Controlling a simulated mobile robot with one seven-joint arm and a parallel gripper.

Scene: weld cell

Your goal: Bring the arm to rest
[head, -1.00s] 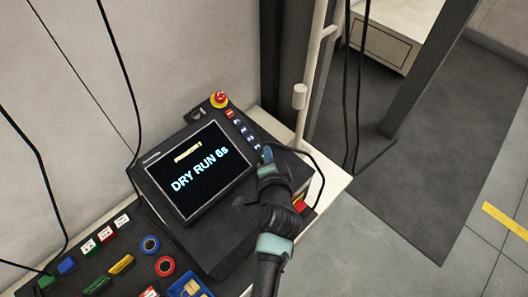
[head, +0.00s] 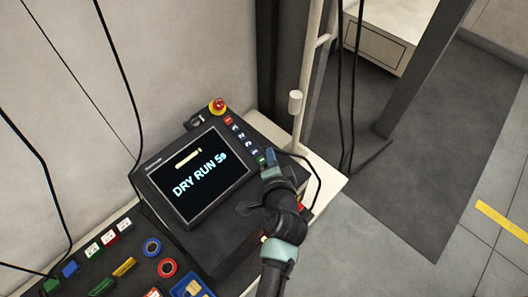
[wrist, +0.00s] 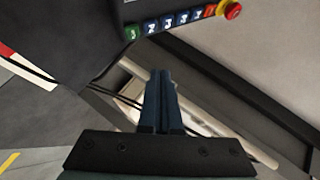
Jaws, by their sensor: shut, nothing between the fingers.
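My gripper (head: 270,158) is beside the right edge of the control panel (head: 165,222), close to its button column in the head view. In the wrist view my gripper (wrist: 160,76) has its two fingers together with nothing between them. The panel's screen (head: 192,172) reads "DRY RUN 5s". A column of buttons (head: 241,139) runs down the panel's right side, and its green button (wrist: 132,33) shows in the wrist view. I cannot tell from these views whether the fingertips touch the panel.
A red emergency stop (head: 218,105) tops the panel. A pale post with a handle (head: 295,103) stands behind my gripper, with hanging black cables (head: 340,90) near it. Coloured switches and rings (head: 152,247) lie at the lower left. The floor at right is open.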

